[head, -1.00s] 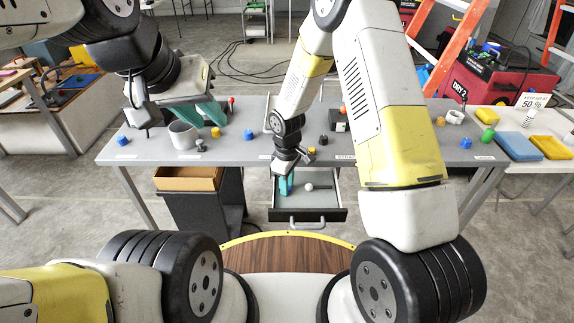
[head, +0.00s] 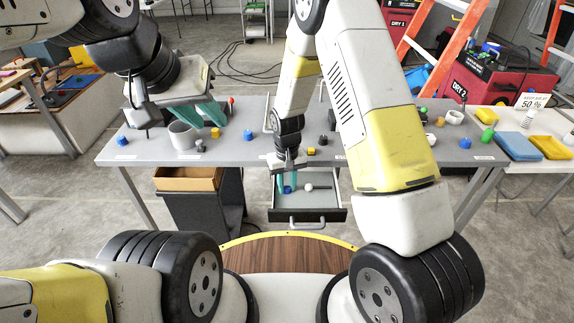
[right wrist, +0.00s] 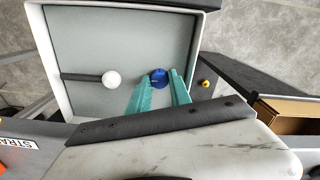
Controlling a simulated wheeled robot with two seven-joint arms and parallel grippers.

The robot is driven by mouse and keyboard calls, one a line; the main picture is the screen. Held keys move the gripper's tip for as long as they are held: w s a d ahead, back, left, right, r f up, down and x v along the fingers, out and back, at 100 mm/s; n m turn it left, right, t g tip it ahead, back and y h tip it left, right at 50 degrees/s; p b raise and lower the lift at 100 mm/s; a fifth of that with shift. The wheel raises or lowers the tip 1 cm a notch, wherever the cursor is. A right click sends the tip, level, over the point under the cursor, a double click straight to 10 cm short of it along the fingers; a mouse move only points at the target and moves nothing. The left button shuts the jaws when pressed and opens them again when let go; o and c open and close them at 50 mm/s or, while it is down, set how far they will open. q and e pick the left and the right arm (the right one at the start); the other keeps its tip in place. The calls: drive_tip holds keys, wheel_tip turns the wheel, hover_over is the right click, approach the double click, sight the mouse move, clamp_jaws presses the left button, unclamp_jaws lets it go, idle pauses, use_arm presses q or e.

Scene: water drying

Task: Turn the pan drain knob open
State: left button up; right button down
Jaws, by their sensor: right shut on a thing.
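The grey pan (head: 330,201) sits like a pulled-out drawer under the front of the table. A round blue knob (right wrist: 159,78) is on its floor; in the head view it (head: 287,189) shows small between my right fingers. My right gripper (right wrist: 163,77) reaches down into the pan, its teal fingers on either side of the knob and closed on it. My left gripper (head: 203,122) hangs over the left of the table, teal fingers apart and empty, close to a grey-white cup (head: 182,136).
A white ball (right wrist: 112,79) at the end of a dark rod lies beside the knob in the pan. Several small coloured pieces stand on the grey table (head: 135,147). An open brown box (head: 185,180) is below, left of the pan. The pan's bar handle (head: 307,223) faces me.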

sight(287, 188)
drive_tip(key=shift+m, duration=0.4)
drive_tip(key=c, duration=1.2)
unclamp_jaws()
drive_tip(key=shift+r, duration=0.15)
wheel_tip(287, 188, up, 8)
drive_tip(key=shift+f, duration=0.2)
